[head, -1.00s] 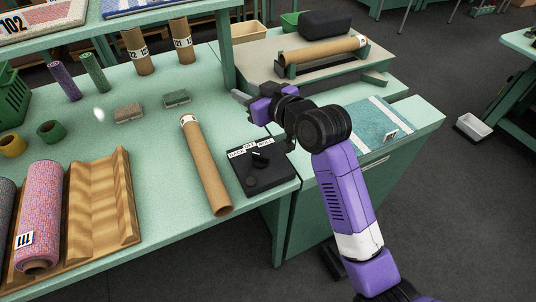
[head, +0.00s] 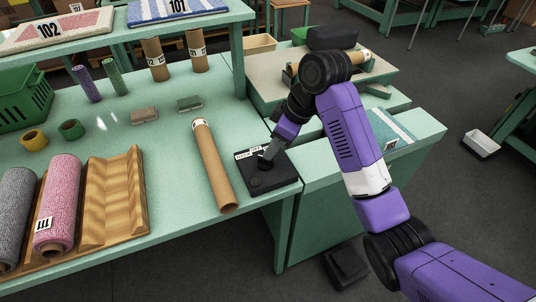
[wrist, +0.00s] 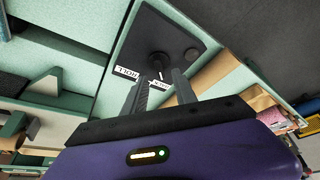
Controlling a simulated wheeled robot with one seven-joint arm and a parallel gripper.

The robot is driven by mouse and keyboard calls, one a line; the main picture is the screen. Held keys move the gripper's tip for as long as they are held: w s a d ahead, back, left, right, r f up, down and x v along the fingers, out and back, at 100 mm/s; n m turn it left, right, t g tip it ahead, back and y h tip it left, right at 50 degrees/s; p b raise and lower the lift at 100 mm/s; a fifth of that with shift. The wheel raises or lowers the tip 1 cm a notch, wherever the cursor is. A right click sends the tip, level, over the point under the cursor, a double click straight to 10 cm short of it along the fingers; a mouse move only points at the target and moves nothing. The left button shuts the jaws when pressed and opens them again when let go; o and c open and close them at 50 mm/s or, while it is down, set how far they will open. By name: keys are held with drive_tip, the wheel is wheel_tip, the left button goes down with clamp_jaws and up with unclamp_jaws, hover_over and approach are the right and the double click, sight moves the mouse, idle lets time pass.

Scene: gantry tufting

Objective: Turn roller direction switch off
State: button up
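The roller direction switch is a dark box (head: 281,177) at the right edge of the green table, with BACK, OFF and ROLL labels and a black rotary knob. In the wrist view, the knob (wrist: 158,62) has a pale pointer mark on its near side, between the labels; the OFF label is hard to make out. My gripper (head: 268,155) is over the box at the knob. In the wrist view its two fingers (wrist: 161,78) are apart and point at the knob, with nothing held. I cannot tell whether they touch it.
A cardboard tube (head: 212,165) lies just left of the box. A wooden cradle (head: 118,195) holds yarn rolls further left. A green cabinet (head: 350,190) with a teal striped mat stands to the right.

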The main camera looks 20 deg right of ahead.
sight(266, 161)
drive_tip(key=shift+x, duration=2.35)
clamp_jaws()
